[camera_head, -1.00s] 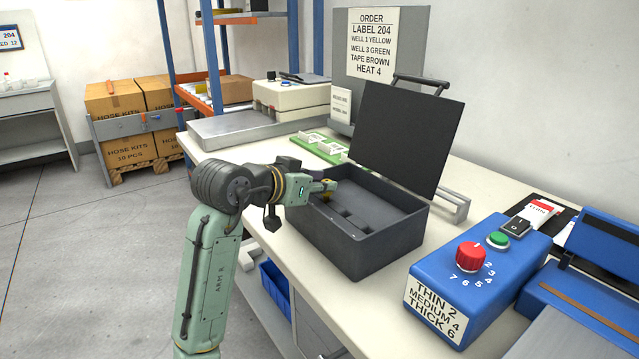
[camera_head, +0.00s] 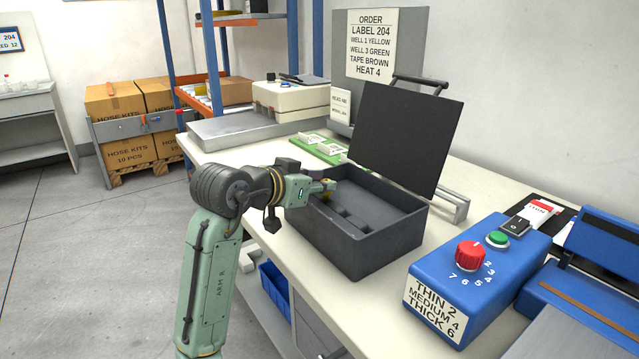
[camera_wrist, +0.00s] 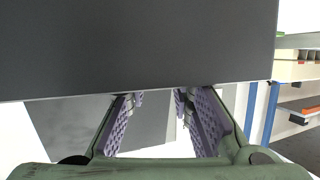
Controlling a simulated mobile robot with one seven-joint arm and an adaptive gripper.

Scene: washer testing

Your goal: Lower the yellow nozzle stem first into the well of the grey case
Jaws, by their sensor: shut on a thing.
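The grey case (camera_head: 352,258) stands open on the bench, its dark lid (camera_head: 408,135) raised at the back. My gripper (camera_head: 328,187) reaches over the left end of the case.
A blue control box (camera_head: 478,275) with a red knob stands right of the case. A green rack (camera_head: 322,148) with white labels lies behind it. An order sheet (camera_head: 372,42) stands at the back. Bare bench top lies in front of the control box.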

